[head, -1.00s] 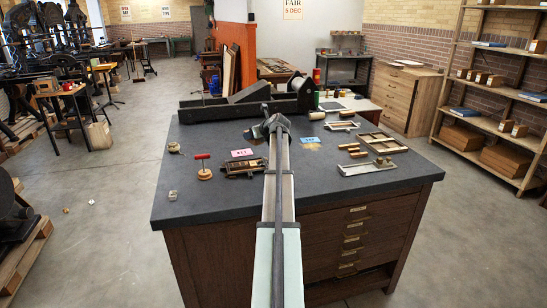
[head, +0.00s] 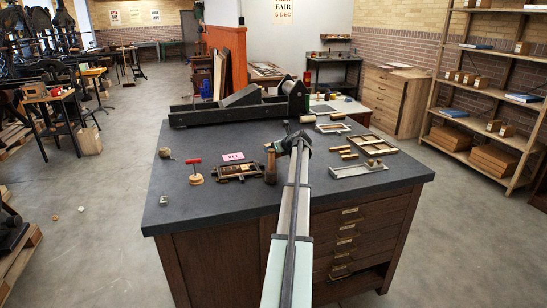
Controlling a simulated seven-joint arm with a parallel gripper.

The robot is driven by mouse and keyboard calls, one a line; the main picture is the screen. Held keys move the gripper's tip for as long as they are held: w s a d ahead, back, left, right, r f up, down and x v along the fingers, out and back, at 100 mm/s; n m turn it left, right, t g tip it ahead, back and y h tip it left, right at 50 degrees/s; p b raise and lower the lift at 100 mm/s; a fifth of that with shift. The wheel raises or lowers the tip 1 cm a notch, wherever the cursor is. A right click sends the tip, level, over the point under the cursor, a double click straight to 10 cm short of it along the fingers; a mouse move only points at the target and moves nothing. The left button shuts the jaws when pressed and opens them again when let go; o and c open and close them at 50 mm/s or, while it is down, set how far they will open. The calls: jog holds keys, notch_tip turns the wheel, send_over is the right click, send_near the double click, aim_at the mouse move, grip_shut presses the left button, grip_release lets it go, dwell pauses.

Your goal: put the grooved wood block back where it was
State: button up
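My gripper (head: 292,143) is over the middle of the dark bench top (head: 225,203), seen from behind along my arm. Its fingers are small and partly hidden by my own wrist, so I cannot tell whether they are open or hold anything. Two small light wood pieces, an upper one (head: 345,148) and a lower one (head: 349,156), lie to the right of the gripper. A cream cylindrical piece (head: 307,119) lies behind it. I cannot make out a groove on any of these, so I cannot tell which is the grooved wood block.
A long dark press bed (head: 205,118) runs along the back. A metal-framed tray (head: 358,169) and a wooden tray (head: 374,144) lie right. A clamped frame (head: 238,171), brown wooden handle (head: 270,168), red-handled tool (head: 196,171) and pink card (head: 233,156) lie left.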

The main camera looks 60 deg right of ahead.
jog(key=shift+f, duration=2)
jog(key=shift+f, duration=0.1)
jog(key=o, duration=1.1)
jog(key=v, duration=1.2)
jog(key=shift+s, duration=0.1)
